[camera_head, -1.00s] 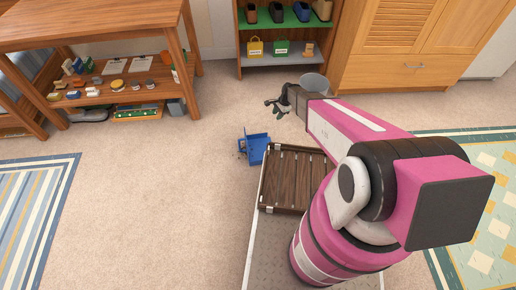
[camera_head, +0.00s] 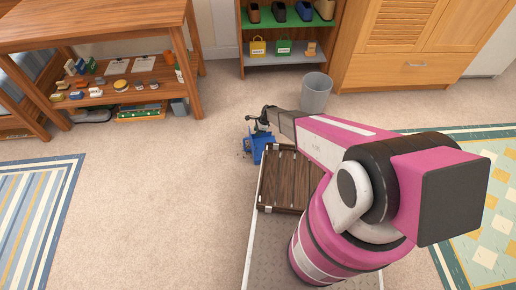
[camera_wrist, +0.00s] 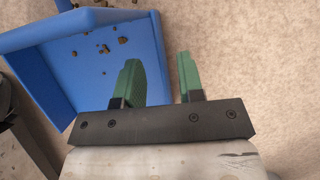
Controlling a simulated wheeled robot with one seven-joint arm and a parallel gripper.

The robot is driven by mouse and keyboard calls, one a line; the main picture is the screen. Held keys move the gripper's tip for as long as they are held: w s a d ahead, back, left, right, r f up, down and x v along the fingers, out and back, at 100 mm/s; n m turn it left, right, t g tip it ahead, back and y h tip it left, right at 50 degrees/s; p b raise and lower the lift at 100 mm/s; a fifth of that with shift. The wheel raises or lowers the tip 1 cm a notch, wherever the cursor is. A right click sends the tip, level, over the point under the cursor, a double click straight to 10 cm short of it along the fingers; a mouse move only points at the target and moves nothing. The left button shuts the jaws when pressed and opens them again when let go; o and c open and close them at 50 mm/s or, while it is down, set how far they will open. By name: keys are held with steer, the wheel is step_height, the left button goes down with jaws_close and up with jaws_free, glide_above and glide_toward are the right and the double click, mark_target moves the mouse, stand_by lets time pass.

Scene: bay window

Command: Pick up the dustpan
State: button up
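The blue dustpan (camera_head: 257,152) lies on the carpet just beyond the wooden slatted top in front of my base. In the wrist view the dustpan (camera_wrist: 50,65) fills the left side, with several brown crumbs (camera_wrist: 104,46) in its pan. My gripper (camera_head: 260,122) is above the dustpan in the head view. The left finger overlaps the pan's right side in the picture; the right finger is over carpet. I cannot tell whether they touch the pan.
A grey bin (camera_head: 316,92) stands beyond and right of the dustpan. A wooden workbench (camera_head: 90,28) with a loaded lower shelf is at the upper left. A shelf unit (camera_head: 285,60) and wooden cabinet (camera_head: 405,50) stand at the back. The carpet (camera_head: 150,200) to the left is clear.

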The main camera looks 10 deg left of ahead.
mark_target(255, 139)
steer(key=shift+x, duration=2.3)
steer(key=shift+d+f, duration=0.1)
steer(key=shift+f, duration=0.15)
steer(key=shift+c, duration=0.3)
jaws_close()
